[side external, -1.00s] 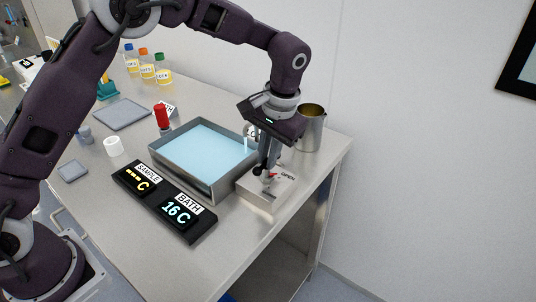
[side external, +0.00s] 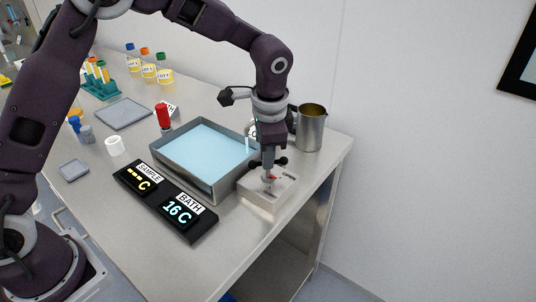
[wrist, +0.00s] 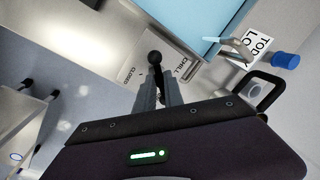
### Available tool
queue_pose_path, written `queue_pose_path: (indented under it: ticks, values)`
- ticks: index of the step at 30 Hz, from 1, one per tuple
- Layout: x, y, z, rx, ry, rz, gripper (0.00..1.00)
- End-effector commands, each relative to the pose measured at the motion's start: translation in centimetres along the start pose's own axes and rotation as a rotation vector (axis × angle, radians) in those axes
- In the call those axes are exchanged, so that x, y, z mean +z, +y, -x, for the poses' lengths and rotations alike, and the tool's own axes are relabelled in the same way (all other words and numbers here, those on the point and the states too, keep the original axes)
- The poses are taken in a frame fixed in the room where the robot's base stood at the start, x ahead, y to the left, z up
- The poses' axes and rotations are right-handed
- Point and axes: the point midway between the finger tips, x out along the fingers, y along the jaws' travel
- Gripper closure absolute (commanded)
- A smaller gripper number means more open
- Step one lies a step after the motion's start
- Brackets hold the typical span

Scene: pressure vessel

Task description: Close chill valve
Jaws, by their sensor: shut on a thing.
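The chill valve is a pale box (side external: 266,194) at the right end of the bath, with a T-handle with black ball ends (side external: 282,161) on top. A red pointer mark shows at the handle's foot. My gripper (side external: 268,174) points straight down over the box and is shut on the valve handle. In the wrist view, the gripper fingers (wrist: 158,92) straddle the handle, and one black ball (wrist: 155,57) sticks out beyond the tips. The plate (wrist: 131,58) there reads CLOSED on the left and CHILL on the right. My fingers hide much of the handle.
The blue water bath (side external: 205,150) stands directly left of the valve. A steel jug (side external: 311,130) stands close behind on the right. The black display (side external: 168,198) reading BATH 16 C lies in front. The table's right edge is close to the valve.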

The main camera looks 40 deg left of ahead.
Motion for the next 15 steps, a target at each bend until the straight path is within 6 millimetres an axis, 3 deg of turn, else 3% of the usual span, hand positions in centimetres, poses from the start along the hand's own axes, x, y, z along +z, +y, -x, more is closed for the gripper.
queue_pose_path:
  ticks: [15]
  values:
    - [0.29,-0.29,-0.04,0.001,0.093,-0.469,1.0]
